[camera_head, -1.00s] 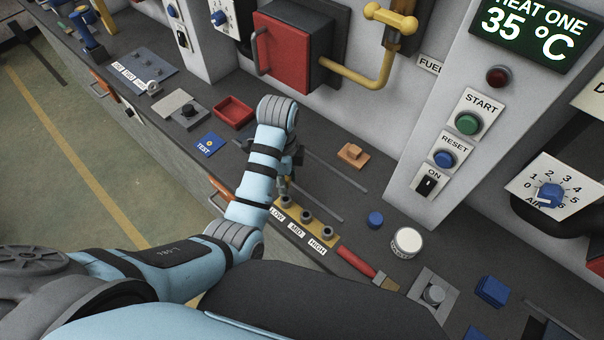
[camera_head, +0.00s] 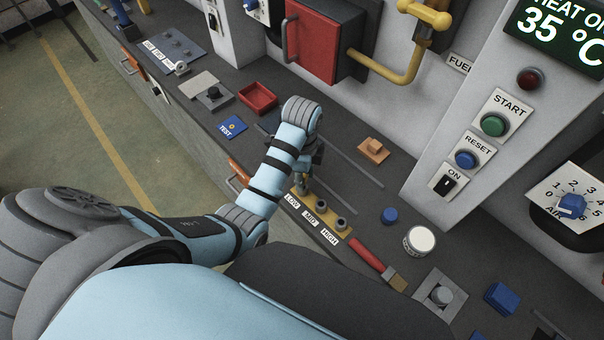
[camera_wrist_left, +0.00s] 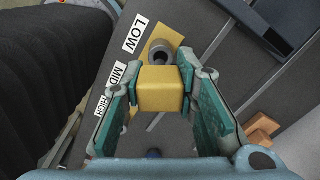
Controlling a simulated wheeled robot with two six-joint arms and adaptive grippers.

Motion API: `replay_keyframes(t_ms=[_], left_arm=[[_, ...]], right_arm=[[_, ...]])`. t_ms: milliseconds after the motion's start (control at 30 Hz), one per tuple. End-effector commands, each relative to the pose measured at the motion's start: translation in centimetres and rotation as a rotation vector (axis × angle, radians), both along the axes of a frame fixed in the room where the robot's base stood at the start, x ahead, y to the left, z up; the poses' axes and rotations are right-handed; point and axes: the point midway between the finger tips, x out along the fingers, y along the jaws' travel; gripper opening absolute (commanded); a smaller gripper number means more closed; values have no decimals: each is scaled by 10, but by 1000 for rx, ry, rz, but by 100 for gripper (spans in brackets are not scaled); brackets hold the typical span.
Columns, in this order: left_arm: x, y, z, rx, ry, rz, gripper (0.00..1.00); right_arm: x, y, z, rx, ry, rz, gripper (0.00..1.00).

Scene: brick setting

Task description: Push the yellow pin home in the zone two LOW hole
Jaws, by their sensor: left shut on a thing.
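The yellow pin (camera_wrist_left: 163,88) shows in the left wrist view as a yellow block between the teal finger pads of my left gripper (camera_wrist_left: 165,96). The gripper is shut on it. The grey ringed LOW hole (camera_wrist_left: 160,50) lies just beyond the block, beside the LOW label (camera_wrist_left: 138,34). The pin's lower end is hidden, so I cannot tell how deep it sits, if at all. In the head view my left gripper (camera_head: 306,172) points down at the LOW end of the yellow socket plate (camera_head: 325,213). My right gripper is not in view.
The MID (camera_head: 320,204) and HIGH (camera_head: 341,223) holes stand close beside LOW. A red-handled brush (camera_head: 368,253), a blue cap (camera_head: 389,215) and a white round pot (camera_head: 420,240) lie to the right. An orange block (camera_head: 373,149) and a red tray (camera_head: 258,97) sit farther back.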

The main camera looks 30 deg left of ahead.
Motion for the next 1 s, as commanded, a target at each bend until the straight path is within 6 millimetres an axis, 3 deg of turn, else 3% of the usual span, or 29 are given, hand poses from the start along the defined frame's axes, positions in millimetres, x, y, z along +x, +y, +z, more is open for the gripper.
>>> replay_keyframes(t_ms=[467, 1000], left_arm=[[1, 1, 0, 1, 0, 0, 0], [1, 1, -16, 1, 0, 0, 0]], right_arm=[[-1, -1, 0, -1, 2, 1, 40], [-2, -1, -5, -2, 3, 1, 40]])
